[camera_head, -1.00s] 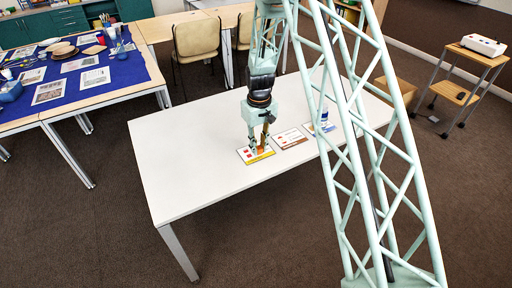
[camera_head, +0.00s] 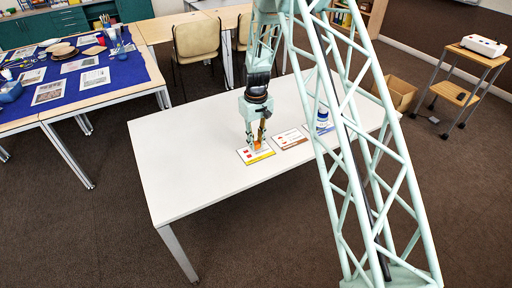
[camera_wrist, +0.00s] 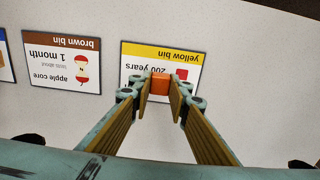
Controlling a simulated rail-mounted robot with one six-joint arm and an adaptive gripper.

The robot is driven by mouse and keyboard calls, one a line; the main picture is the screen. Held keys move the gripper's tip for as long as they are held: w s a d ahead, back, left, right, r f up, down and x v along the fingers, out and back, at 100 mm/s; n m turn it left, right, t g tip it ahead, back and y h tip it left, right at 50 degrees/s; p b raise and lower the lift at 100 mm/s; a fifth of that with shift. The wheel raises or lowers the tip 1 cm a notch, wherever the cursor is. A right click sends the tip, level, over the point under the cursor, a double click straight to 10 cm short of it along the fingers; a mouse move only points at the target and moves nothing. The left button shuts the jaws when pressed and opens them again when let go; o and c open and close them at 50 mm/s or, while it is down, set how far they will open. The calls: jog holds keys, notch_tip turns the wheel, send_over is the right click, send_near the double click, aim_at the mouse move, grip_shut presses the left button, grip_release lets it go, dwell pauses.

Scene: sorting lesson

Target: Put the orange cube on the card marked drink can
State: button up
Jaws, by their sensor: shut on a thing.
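The orange cube (camera_head: 257,146) is between the fingertips of my gripper (camera_head: 256,143), over the yellow-edged card (camera_head: 246,158). In the wrist view, the cube (camera_wrist: 159,85) sits between the two fingertips (camera_wrist: 159,90), which are shut on it. The yellow card (camera_wrist: 150,52) reads "yellow bin" and "200 years" upside down and has a red picture. The cube and fingers hide part of its print, so I cannot read the words "drink can". I cannot tell whether the cube touches the card.
The brown bin card (camera_wrist: 62,62), with an apple core picture, lies beside the yellow card. A blue and white object (camera_head: 322,117) stands at a third, blue-edged card (camera_head: 312,130). The white table (camera_head: 185,160) is clear to the left.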

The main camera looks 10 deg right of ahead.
aim_at(256, 143)
jog(key=shift+f, duration=1.25)
jog(key=shift+f, duration=0.15)
jog(key=o, duration=0.7)
jog(key=shift+r, duration=0.2)
notch_tip(256, 143, up, 12)
jog(key=shift+f+p, duration=0.1)
jog(key=shift+p, duration=0.65)
